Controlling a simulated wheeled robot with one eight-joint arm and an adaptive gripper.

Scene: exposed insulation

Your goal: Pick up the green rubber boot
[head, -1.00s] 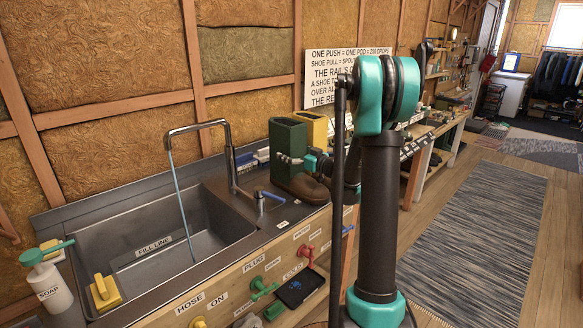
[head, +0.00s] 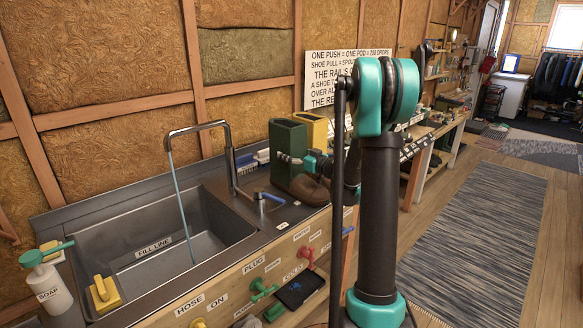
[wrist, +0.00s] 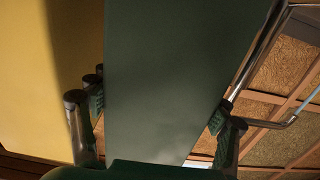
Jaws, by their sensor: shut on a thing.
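The green rubber boot (head: 288,148) stands upright on the counter right of the sink in the head view, with a brown foot part at its base. In the wrist view its green shaft (wrist: 160,85) fills the middle. My gripper (wrist: 158,122) has a finger on each side of the shaft and is shut on it. In the head view my gripper (head: 298,160) reaches the boot from the right, partly hidden by my arm. I cannot tell whether the boot's sole is off the counter.
A yellow boot-like object (head: 314,128) stands close behind the green boot, also at left in the wrist view (wrist: 40,70). The metal sink (head: 140,258) with its tall tap (head: 228,160) lies to the left. A blue-handled lever (head: 272,197) sits in front of the boot.

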